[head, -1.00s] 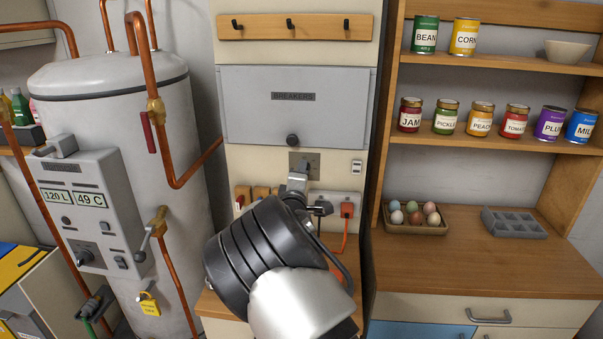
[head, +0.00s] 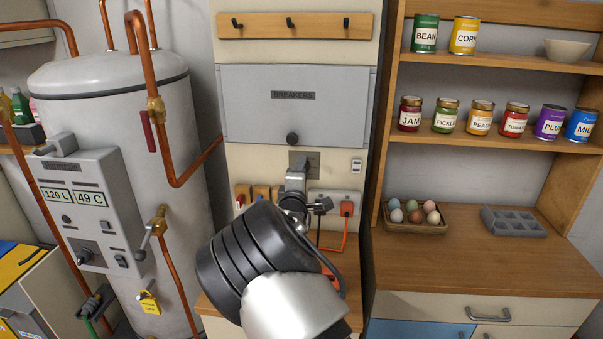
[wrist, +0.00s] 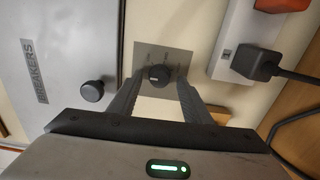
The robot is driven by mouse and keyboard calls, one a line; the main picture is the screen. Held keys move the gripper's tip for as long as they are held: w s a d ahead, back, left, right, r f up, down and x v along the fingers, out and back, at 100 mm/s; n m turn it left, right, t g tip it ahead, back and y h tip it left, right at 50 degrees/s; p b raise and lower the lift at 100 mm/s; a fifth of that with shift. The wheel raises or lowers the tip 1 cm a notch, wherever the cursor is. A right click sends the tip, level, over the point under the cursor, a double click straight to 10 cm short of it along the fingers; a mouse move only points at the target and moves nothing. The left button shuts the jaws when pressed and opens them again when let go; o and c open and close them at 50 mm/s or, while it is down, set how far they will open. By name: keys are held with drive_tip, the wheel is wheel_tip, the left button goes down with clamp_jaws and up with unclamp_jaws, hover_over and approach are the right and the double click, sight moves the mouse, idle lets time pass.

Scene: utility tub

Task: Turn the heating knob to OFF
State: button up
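A small round black knob (wrist: 158,75) with a pale mark sits on a grey square wall plate (wrist: 178,58) in the wrist view. No label is readable there, so I cannot confirm it is the heating knob. In the head view the plate (head: 313,158) is below the breaker box, and my gripper hides the knob. My gripper (wrist: 160,84) is open, with one finger on each side of the knob in the picture. Gaps show between knob and fingers, and nothing is held. The gripper (head: 297,172) is close in front of the plate in the head view.
The breaker box (head: 250,118) with its black knob (wrist: 92,92) is beside the plate. A socket strip (wrist: 232,40) with a black plug (wrist: 258,65) and cable is on the other side. The boiler control box (head: 90,205) at left has another knob (head: 84,257).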

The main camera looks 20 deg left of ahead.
drive_tip(key=v, duration=1.7)
drive_tip(key=shift+s+d, duration=0.15)
drive_tip(key=shift+s, duration=0.05)
drive_tip(key=shift+r, duration=0.1)
drive_tip(key=d+r+m+g+p, duration=0.25)
drive_tip(key=d+m, duration=0.25)
drive_tip(key=d, duration=0.4)
drive_tip(key=d+r+m+g+p, duration=0.1)
drive_tip(key=d+r+m+g, duration=0.3)
drive_tip(key=d, duration=0.4)
drive_tip(key=s+d+r+m+g+h+p, duration=0.1)
drive_tip(key=s+d+r+m, duration=0.1)
drive_tip(key=s+d+m, duration=0.2)
drive_tip(key=s+d+r+m+g+h+p, duration=0.1)
drive_tip(key=s+d+r+m+g, duration=0.1)
drive_tip(key=s+d, duration=0.9)
drive_tip(key=s+d+r+m+g+h+p, duration=0.1)
drive_tip(key=s+d+r+m+g+h, duration=0.1)
drive_tip(key=s+d+r+m, duration=0.2)
drive_tip(key=s+d+m, duration=0.1)
drive_tip(key=s+d, duration=0.2)
drive_tip(key=s, duration=0.4)
drive_tip(key=shift+s+d+r+m, duration=0.2)
drive_tip(key=shift+d+r+m, duration=0.05)
drive_tip(key=shift+m, duration=0.15)
drive_tip(key=shift+g, duration=0.25)
